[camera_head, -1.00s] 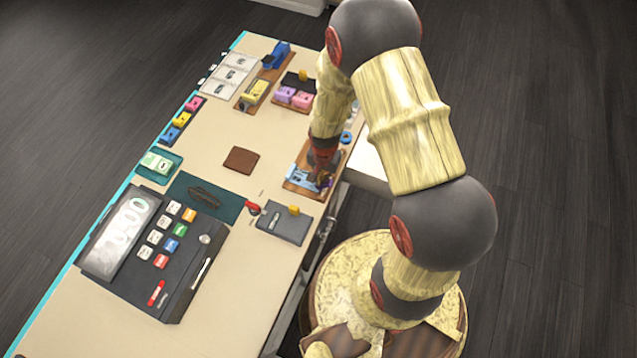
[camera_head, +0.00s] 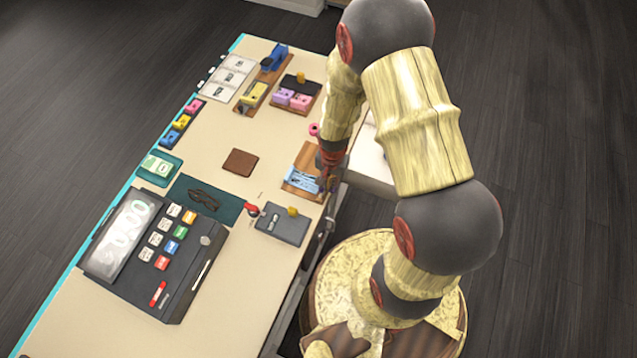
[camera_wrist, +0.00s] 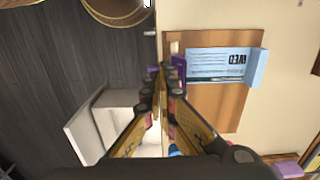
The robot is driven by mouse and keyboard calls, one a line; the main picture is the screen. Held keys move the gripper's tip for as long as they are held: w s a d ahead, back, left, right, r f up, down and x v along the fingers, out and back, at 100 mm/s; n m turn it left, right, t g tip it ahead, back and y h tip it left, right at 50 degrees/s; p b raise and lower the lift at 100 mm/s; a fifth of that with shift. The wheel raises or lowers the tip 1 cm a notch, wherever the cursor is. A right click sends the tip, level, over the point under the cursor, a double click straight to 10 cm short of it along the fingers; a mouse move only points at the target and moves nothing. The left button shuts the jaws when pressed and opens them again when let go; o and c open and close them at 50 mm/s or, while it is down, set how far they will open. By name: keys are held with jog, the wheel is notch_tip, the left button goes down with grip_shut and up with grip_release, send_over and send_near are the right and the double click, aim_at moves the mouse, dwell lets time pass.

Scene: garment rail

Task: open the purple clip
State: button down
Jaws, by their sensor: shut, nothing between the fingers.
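The purple clip (camera_wrist: 179,66) shows in the wrist view as a small purple patch just beyond and right of my fingertips, at the edge of a brown board (camera_wrist: 222,105). My fingers hide much of it, so I cannot tell whether its jaws are open. My gripper (camera_wrist: 160,80) is shut and empty, its fingertips close to the clip; I cannot tell if they touch it. A light-blue printed card (camera_wrist: 215,65) lies on the board and also shows in the head view (camera_head: 302,181). In the head view my gripper (camera_head: 329,182) is at the board's right edge.
A dark grey box with a yellow knob (camera_head: 283,224) and a cash register (camera_head: 152,254) stand nearer on the table. A brown square (camera_head: 240,162) lies left of the board. Pink and lilac blocks (camera_head: 292,98) sit behind. The table's right edge is close to my gripper.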

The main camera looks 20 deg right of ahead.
jog(key=shift+w+r+p, duration=0.2)
jog(key=shift+r+p, duration=0.4)
jog(key=shift+r, duration=0.6)
jog(key=r+p, duration=0.1)
jog(key=r, duration=0.1)
jog(key=r+p, duration=0.1)
jog(key=r, duration=0.1)
jog(key=shift+s+d+r+p, duration=0.15)
jog(key=shift+d+r+p, duration=0.05)
jog(key=shift+p, duration=0.2)
